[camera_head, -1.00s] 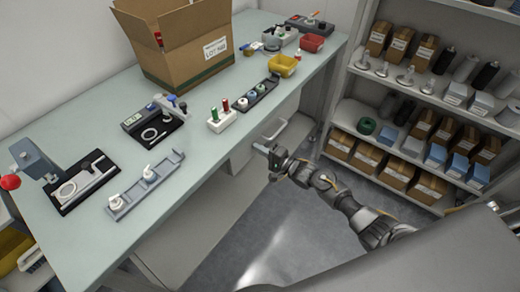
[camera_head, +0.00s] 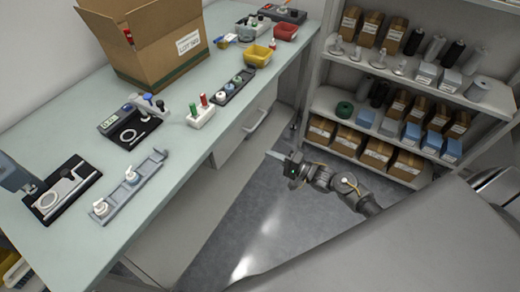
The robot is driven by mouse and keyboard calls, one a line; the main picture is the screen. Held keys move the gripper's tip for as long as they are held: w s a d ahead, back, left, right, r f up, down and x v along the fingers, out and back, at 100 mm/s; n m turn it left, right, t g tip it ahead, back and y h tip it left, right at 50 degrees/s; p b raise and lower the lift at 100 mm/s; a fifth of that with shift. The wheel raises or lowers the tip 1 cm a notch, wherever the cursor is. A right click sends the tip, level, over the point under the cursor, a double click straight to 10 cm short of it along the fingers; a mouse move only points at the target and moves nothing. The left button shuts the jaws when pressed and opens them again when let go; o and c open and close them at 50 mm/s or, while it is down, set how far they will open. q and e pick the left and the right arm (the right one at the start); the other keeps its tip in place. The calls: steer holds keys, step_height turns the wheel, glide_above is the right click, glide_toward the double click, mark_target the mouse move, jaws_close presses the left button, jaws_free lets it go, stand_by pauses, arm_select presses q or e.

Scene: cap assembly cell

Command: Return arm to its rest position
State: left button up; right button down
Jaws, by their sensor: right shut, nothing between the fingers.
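My right gripper (camera_head: 274,156) is at the end of my right arm (camera_head: 335,181), over the grey floor to the right of the workbench (camera_head: 190,130). Its fingers are shut with nothing between them, and it is clear of the bench edge and drawer. My left gripper is not in this view.
The bench bears a cardboard box (camera_head: 160,55), a grey rail with white parts (camera_head: 140,180), a dark rail with caps (camera_head: 234,86), a yellow bin (camera_head: 257,55) and a clamp fixture (camera_head: 65,188). A drawer handle (camera_head: 257,120) sticks out. Shelves (camera_head: 330,95) stand behind my arm.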

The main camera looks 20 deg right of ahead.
steer(key=shift+s+d, duration=0.25)
steer(key=shift+s, duration=0.15)
